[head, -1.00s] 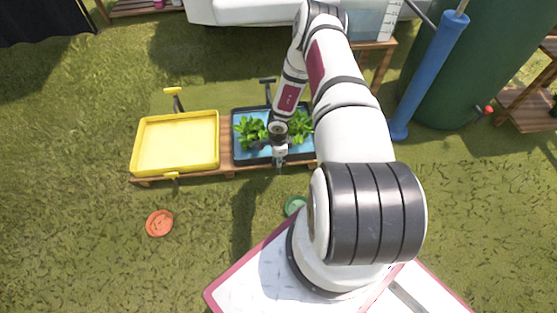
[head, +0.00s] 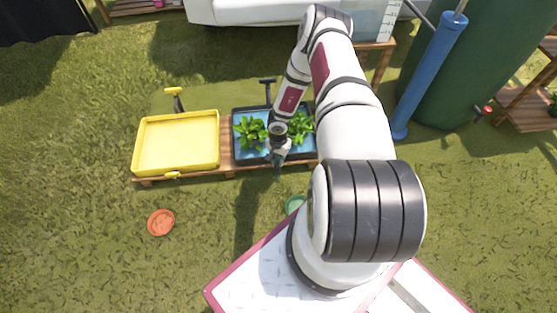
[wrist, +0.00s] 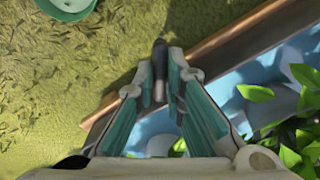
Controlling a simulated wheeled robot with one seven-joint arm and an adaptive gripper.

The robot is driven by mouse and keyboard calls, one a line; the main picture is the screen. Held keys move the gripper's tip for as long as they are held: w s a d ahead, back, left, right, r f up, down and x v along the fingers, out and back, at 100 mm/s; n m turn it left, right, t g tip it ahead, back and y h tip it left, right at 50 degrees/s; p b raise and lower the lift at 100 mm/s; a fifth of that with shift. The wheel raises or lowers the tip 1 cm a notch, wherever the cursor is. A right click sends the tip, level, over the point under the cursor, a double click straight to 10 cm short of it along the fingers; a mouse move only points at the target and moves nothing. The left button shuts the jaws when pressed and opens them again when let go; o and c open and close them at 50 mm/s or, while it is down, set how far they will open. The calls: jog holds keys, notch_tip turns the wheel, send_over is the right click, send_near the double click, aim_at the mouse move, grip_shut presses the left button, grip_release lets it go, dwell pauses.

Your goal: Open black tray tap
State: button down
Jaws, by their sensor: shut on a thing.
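The black tray (head: 235,146) stands on a low wooden bench, with blue inside and green plants (head: 252,133) in it. My gripper (head: 277,165) is at its front edge and hides that part in the head view. In the wrist view, my gripper (wrist: 160,80) has its two teal-padded fingers closed around a small dark upright piece, the tap (wrist: 159,62). The tap sits just outside the bench edge. Its lower part is hidden between the fingers, and I cannot tell how far it is turned.
A yellow tray (head: 140,147) with a yellow tap (head: 172,175) stands left on the same wooden bench (head: 227,160). An orange saucer (head: 160,222) and a green saucer (head: 294,204) lie on the grass. A blue pipe (head: 428,80) and green tank (head: 480,90) stand right.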

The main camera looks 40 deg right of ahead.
aim_at(278, 161)
jog(key=n, duration=0.7)
dwell(0.7)
jog(key=c, duration=1.7)
grip_release()
jog(key=shift+o, duration=0.2)
notch_tip(278, 161, up, 12)
